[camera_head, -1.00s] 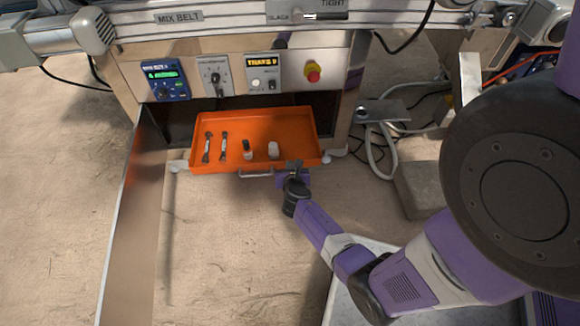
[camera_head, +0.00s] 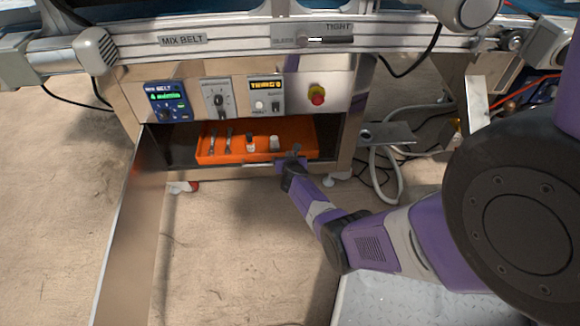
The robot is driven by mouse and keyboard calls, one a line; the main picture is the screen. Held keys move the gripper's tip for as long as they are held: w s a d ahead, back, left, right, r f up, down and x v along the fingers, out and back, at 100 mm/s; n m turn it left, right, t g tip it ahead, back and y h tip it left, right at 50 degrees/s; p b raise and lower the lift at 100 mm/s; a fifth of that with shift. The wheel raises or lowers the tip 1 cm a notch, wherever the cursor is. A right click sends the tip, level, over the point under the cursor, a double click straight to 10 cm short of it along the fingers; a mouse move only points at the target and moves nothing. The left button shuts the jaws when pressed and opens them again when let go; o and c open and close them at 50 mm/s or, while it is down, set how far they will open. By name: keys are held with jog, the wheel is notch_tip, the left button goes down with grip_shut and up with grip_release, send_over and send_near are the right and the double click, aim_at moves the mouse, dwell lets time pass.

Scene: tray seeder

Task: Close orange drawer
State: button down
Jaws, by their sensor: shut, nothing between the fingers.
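The orange drawer (camera_head: 230,158) sits mostly inside the opening of the metal machine cabinet, with its front edge near the cabinet's front. Two wrench-like tools (camera_head: 220,140) and two small containers (camera_head: 262,142) lie in it. A metal handle (camera_head: 258,165) is on its front. My gripper (camera_head: 292,157) is shut and empty at the right part of the drawer front, close to or touching it. The exact contact is too small to tell.
A tall metal door panel (camera_head: 138,225) stands swung open at the left of the opening. Above are control panels (camera_head: 218,98) and a red emergency button (camera_head: 317,95). A grey bracket with a hose (camera_head: 388,134) is at the right. The floor in front is clear.

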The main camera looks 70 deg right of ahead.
jog(key=b, duration=0.2)
send_near(288, 145)
jog(key=d, duration=0.1)
jog(key=w+d, duration=0.1)
jog(key=d, duration=0.1)
jog(key=shift+w+r, duration=0.15)
jog(key=shift+r, duration=0.05)
jog(key=shift+w+d+r, duration=0.1)
jog(key=shift+d+r, duration=0.05)
jog(key=shift+r, duration=0.05)
jog(key=shift+d+r, duration=0.1)
